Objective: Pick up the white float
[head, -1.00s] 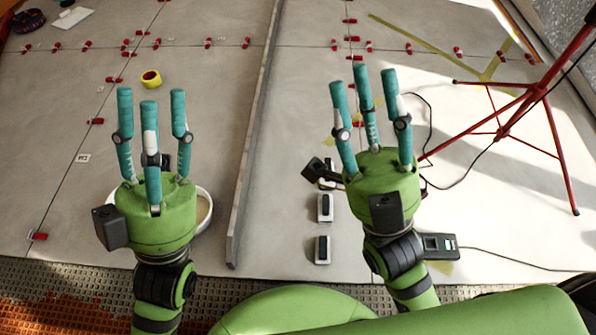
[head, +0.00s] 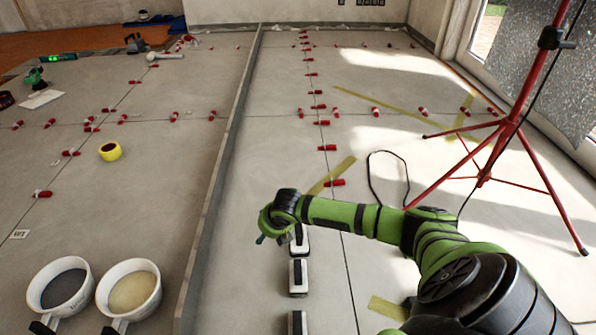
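Several white blocks with black tops stand in a row right of the long grey bar. The farthest (head: 300,241) is right beside my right gripper, the middle one (head: 298,276) is clear, and the nearest (head: 297,323) is cut by the lower edge. I cannot tell for certain which thing is the white float; a flat white piece (head: 41,99) also lies at the far left. My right gripper (head: 264,240) points down at the farthest block; its fingers are mostly hidden behind the wrist, so contact and opening cannot be told. My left gripper is out of view.
A long grey bar (head: 222,150) divides the floor. A red tripod (head: 510,125) stands right. Red clips dot the tile joints. Floor around the yellow roll is open.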

